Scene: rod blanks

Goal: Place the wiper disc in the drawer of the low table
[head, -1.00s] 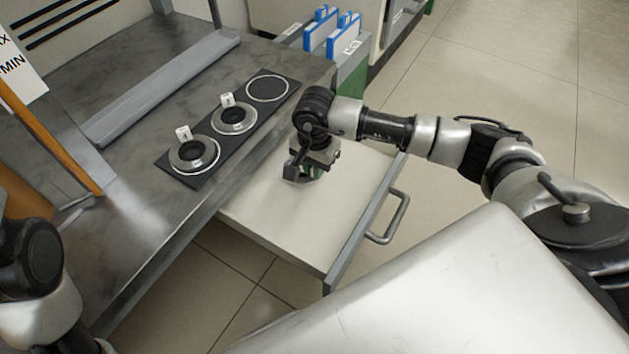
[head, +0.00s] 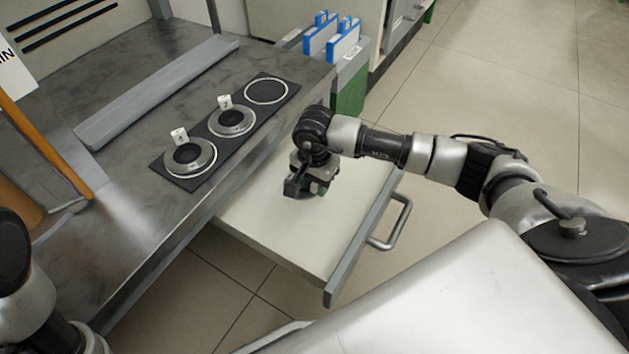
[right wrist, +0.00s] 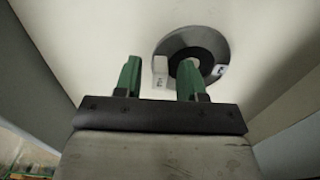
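The wiper disc (right wrist: 209,38), a metallic ring with a dark hub and white tags, lies on the pale floor of the pulled-out drawer (head: 275,228). In the head view my right gripper mostly hides it. My right gripper (head: 314,190) is low inside the drawer, over the disc. In the right wrist view its two green fingers (right wrist: 160,80) stand apart, with a white tag showing in the gap and the hub behind one finger. I see no grip on the disc. My left arm shows at the left edge, but its gripper is out of view.
The low table (head: 130,235) carries a black mat (head: 205,150) with two tagged discs, 1 (head: 190,158) and 2 (head: 232,122), and an empty ringed spot (head: 266,91). The drawer front has a handle (head: 392,225). Blue-edged folders (head: 330,40) stand behind.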

